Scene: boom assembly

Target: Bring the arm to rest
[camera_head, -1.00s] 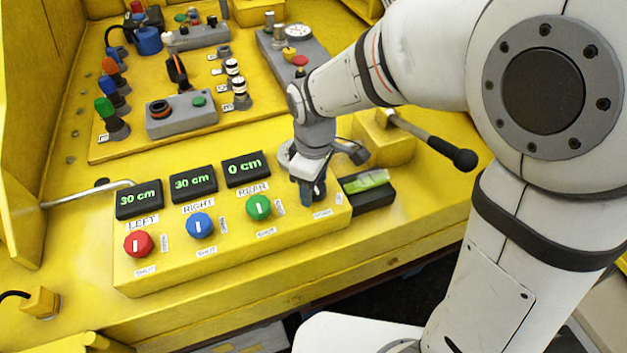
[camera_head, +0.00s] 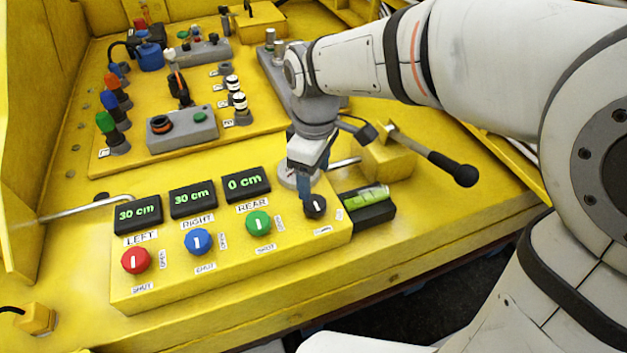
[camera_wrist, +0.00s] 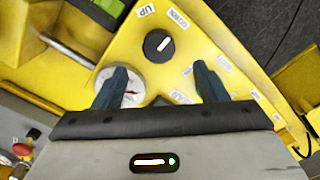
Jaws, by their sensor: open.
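My gripper (camera_head: 304,186) is above the right end of the yellow control panel (camera_head: 180,285). Its jaws are open with nothing between them. The black knob (camera_head: 315,206) sits just below and right of the fingertips in the head view. In the wrist view the black knob (camera_wrist: 158,45) shows beyond the two fingers, apart from them, with a white pointer line and an "UP" label near it. My arm reaches in from the right.
Red (camera_head: 136,260), blue (camera_head: 198,242) and green (camera_head: 258,223) knobs stand left of the black one, below displays reading 30, 30 and 0 cm. A black-handled lever (camera_head: 452,168) and a green level vial (camera_head: 366,197) are to the right. Switches and posts stand behind.

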